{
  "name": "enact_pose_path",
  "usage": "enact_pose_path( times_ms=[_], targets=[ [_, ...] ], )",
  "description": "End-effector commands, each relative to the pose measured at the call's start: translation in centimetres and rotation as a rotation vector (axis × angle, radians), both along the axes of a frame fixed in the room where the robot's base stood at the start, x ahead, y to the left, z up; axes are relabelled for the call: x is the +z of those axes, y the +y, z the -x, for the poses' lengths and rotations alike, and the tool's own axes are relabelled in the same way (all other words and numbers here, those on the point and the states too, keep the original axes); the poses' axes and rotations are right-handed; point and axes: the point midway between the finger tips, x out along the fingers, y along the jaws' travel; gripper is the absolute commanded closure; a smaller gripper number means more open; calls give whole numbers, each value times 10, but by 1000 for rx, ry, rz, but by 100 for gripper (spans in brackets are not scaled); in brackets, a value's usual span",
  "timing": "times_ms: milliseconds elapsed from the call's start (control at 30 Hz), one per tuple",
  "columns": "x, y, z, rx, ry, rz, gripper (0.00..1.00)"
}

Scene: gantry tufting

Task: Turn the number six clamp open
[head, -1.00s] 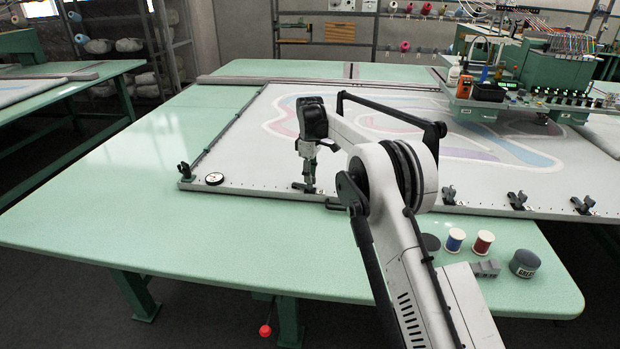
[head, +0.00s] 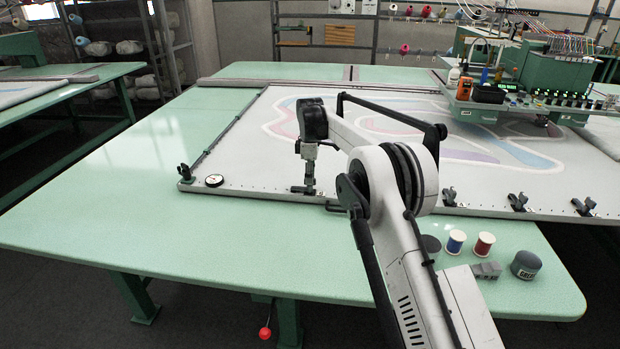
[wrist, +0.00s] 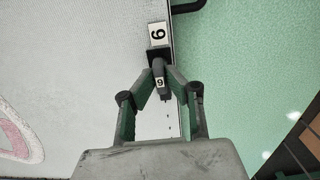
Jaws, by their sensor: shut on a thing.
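The number six clamp (wrist: 157,56) is a dark block on the frame's edge beside a white number plate (wrist: 158,33), in the wrist view. Its dark lever carries a small white label (wrist: 160,82) and points toward my gripper (wrist: 163,75). The two fingers close around the lever from both sides. In the head view my gripper (head: 305,188) reaches down to the front edge of the frame, left of my arm's elbow. The clamp is too small and covered there to make out clearly.
The white fabric frame (head: 250,172) lies on the green table (head: 130,225). More dark clamps (head: 518,201) line its front edge to the right. Thread spools (head: 456,241) and a grease tin (head: 525,264) stand at the front right. The front left of the table is clear.

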Motion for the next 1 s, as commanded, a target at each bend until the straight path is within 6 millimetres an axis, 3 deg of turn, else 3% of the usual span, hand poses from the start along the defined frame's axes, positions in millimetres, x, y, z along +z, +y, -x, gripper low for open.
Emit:
enact_pose_path(
  times_ms=[33,167,567,1000],
  targets=[
    [1,0,0,1,-1,0,88],
    [0,0,0,0,-1,0,71],
    [9,0,0,0,0,0,71],
    [90,0,0,0,-1,0,71]
  ],
)
